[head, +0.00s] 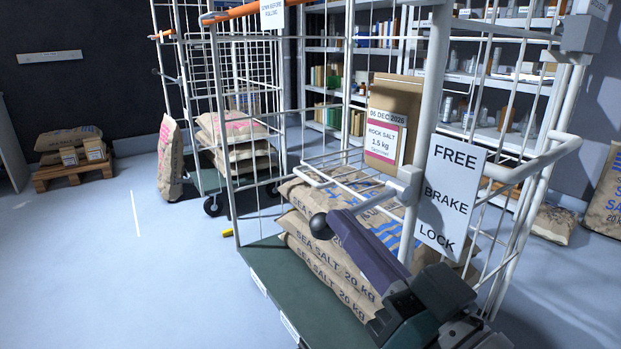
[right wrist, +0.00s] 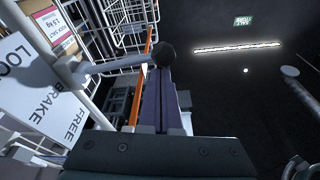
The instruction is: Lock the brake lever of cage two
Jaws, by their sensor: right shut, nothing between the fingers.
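The brake lever (head: 365,204) is a light rod with a round black knob (head: 320,226). It sticks out from a white post of the near roll cage (head: 434,70), pointing left and toward me. A placard (head: 450,190) beside it reads FREE, BRAKE, LOCK from top to bottom. My right gripper (head: 338,222) has its purple fingers shut and empty, with the tips right at the knob. In the right wrist view the knob (right wrist: 163,54) sits at the fingertips (right wrist: 163,75); I cannot tell whether they touch. My left gripper is not in view.
Sea salt sacks (head: 318,262) lie on the near cage's green base (head: 290,290). A second cage (head: 180,70) with sacks stands behind, left. A pallet (head: 75,172) with sacks is at far left. Shelves (head: 470,78) line the back. The left floor is clear.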

